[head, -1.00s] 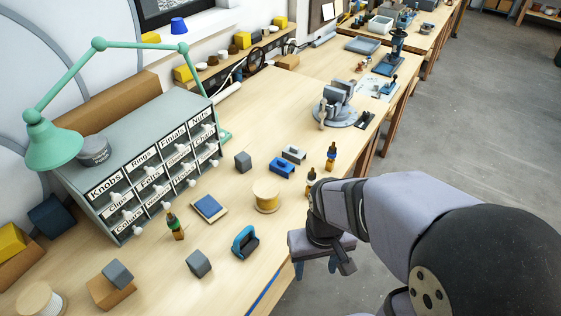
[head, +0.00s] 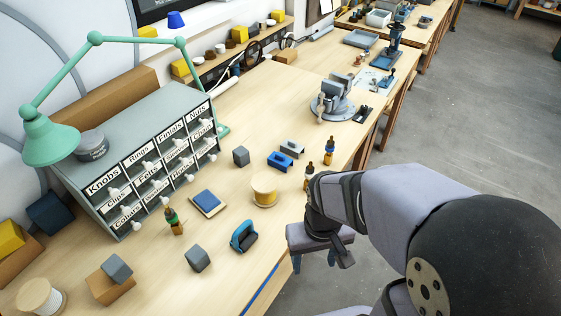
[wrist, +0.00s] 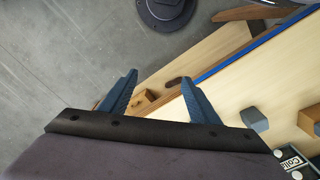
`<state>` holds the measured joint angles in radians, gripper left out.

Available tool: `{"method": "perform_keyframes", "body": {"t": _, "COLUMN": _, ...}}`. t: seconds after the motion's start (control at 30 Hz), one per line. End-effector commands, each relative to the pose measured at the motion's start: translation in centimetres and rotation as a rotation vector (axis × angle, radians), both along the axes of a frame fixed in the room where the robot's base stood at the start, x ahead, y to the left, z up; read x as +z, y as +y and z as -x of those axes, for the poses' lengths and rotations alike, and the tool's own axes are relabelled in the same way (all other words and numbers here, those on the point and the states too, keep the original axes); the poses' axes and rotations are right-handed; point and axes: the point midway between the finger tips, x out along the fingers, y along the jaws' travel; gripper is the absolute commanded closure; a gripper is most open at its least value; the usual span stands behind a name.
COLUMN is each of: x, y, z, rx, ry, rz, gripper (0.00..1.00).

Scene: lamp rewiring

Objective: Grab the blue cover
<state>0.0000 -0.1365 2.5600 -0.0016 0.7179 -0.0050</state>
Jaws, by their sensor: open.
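A blue U-shaped block (head: 280,161), which looks like a cover, lies on the bench beside a similar grey one (head: 293,146). A blue-and-dark curved piece (head: 244,237) stands nearer the bench's front edge, and a flat blue square (head: 207,201) lies on a small wooden base. Which of these is the blue cover I cannot tell for sure. My gripper (head: 314,261) is beyond the bench's front edge, right of the curved piece and apart from all of them. In the wrist view its two blue fingers (wrist: 159,76) are spread and empty, with no blue block in sight there.
A wooden spool (head: 264,188), amber bottles (head: 309,176) and grey cubes (head: 197,258) stand around the blue pieces. A labelled drawer cabinet (head: 155,180) with a green lamp (head: 50,142) is at left. A vise (head: 337,100) stands farther back. The bench edge has a blue strip (wrist: 240,60).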

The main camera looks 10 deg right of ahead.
Motion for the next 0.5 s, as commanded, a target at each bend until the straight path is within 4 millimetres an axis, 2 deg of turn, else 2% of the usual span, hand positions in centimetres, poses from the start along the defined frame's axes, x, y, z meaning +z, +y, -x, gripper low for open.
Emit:
{"method": "perform_keyframes", "body": {"t": 0.2, "x": 0.0, "y": 0.0, "z": 0.0, "rx": -0.002, "ry": 0.0, "rz": 0.0, "gripper": 0.44}}
{"method": "perform_keyframes", "body": {"t": 0.33, "x": 0.1, "y": 0.0, "z": -1.0, "rx": -0.046, "ry": -0.003, "rz": -0.005, "gripper": 0.44}}
{"method": "perform_keyframes", "body": {"t": 0.43, "x": 0.4, "y": 0.1, "z": -2.9, "rx": -0.14, "ry": -0.011, "rz": -0.015, "gripper": 0.44}}
{"method": "perform_keyframes", "body": {"t": 0.5, "x": 0.7, "y": 0.1, "z": -5.0, "rx": -0.241, "ry": -0.019, "rz": -0.026, "gripper": 0.44}}
